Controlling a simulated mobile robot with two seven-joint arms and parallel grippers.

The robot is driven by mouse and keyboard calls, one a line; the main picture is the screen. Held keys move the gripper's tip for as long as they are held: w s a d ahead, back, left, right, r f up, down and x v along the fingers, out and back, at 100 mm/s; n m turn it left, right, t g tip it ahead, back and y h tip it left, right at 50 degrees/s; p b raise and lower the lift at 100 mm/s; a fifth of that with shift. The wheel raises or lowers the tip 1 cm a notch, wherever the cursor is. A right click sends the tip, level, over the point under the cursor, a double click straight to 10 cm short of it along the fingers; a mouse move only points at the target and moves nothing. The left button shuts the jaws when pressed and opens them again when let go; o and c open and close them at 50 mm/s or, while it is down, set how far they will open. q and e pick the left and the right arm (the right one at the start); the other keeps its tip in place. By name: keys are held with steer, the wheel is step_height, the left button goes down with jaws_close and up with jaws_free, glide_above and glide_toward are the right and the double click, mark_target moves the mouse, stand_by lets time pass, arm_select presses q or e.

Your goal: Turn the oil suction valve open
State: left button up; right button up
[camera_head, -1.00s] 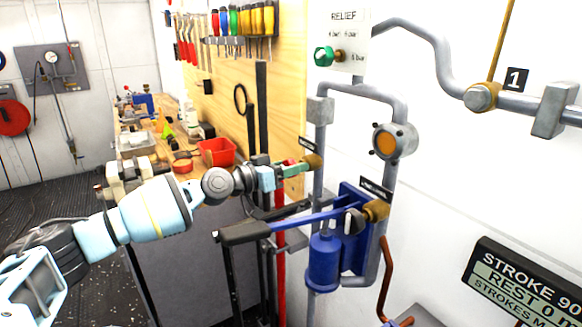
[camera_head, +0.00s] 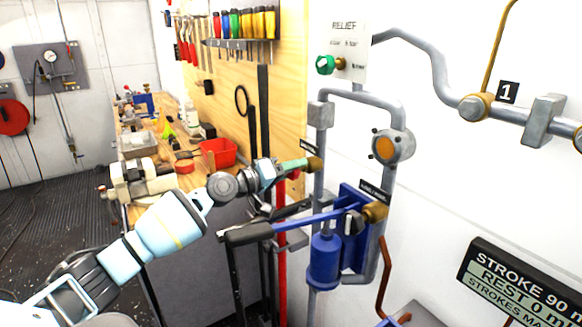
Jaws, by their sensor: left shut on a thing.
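The valve (camera_head: 315,164) has a brass body on the left grey vertical pipe, under a small black label too small to read. A pale green lever (camera_head: 294,165) points left from it, and a bit of red shows just below. My left gripper (camera_head: 278,168) reaches in from the left and is shut on the outer end of the lever. Its fingers hide that end. My right gripper is out of view.
A blue hand pump (camera_head: 325,260) with a long blue lever and black grip (camera_head: 247,234) is close below my gripper. A green relief knob (camera_head: 325,65) is above. The workbench with a red bin (camera_head: 217,153) stands behind.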

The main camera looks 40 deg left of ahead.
arm_select(q)
steer(key=n+p, duration=0.1)
steer(key=n, duration=0.2)
steer(key=shift+r, duration=0.2)
steer(key=n+p, duration=0.1)
steer(key=n, duration=0.3)
steer(key=n+p, duration=0.1)
steer(key=n, duration=0.1)
steer(key=shift+f+n, duration=0.15)
steer(key=shift+n, duration=0.25)
steer(key=shift+n+p, duration=0.3)
steer(key=shift+p, duration=0.05)
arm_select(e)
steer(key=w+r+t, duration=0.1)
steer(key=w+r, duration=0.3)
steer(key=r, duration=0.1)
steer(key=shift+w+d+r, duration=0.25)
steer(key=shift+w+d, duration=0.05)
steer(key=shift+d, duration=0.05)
arm_select(q)
steer(key=shift+f, duration=0.15)
steer(key=o, duration=1)
steer(key=shift+a, duration=0.1)
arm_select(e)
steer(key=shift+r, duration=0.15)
